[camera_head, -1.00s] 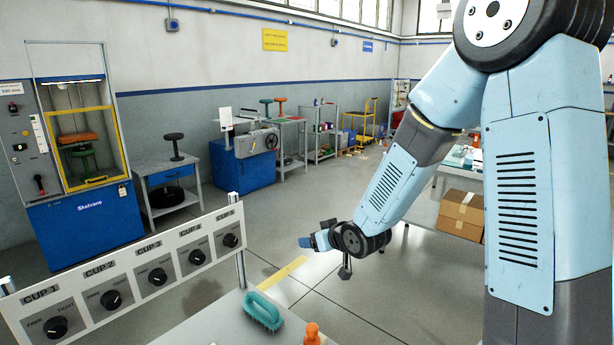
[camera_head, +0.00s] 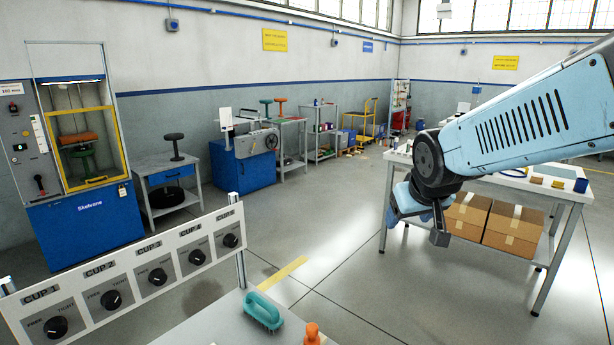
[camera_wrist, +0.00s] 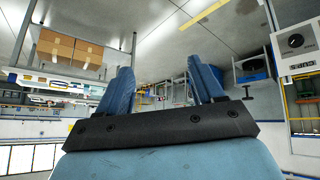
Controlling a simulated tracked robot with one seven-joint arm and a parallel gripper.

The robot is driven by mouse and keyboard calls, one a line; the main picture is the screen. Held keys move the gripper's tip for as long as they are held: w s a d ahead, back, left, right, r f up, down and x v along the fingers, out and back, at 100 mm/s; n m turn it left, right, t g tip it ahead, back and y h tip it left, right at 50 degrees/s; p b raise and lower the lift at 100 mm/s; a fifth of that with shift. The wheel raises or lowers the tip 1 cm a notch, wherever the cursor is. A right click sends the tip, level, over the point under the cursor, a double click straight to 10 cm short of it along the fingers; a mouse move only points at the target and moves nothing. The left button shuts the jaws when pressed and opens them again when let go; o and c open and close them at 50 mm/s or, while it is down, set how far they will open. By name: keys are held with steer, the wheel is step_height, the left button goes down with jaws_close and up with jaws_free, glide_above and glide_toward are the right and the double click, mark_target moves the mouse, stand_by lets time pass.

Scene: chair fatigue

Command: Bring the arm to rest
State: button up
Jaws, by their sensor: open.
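My gripper (camera_wrist: 163,88) shows in the wrist view with its two blue fingers spread apart and nothing between them. In the head view my gripper (camera_head: 408,212) hangs at the end of the light blue arm, right of the middle, in front of the white table's left end. It appears clear of the table. The fingertips are partly hidden by the dark wrist in the head view.
A white table (camera_head: 566,194) with cardboard boxes (camera_head: 512,228) on its lower shelf stands behind my arm. The middle floor is clear.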

steer(key=s+d+r+m+g, duration=0.1)
steer(key=s, duration=0.5)
steer(key=s+d+r+g, duration=0.1)
steer(key=s+d+r, duration=0.1)
steer(key=s, duration=0.5)
steer(key=shift+s+r+m, duration=0.15)
steer(key=shift+r+m, duration=0.05)
steer(key=shift+m, duration=0.2)
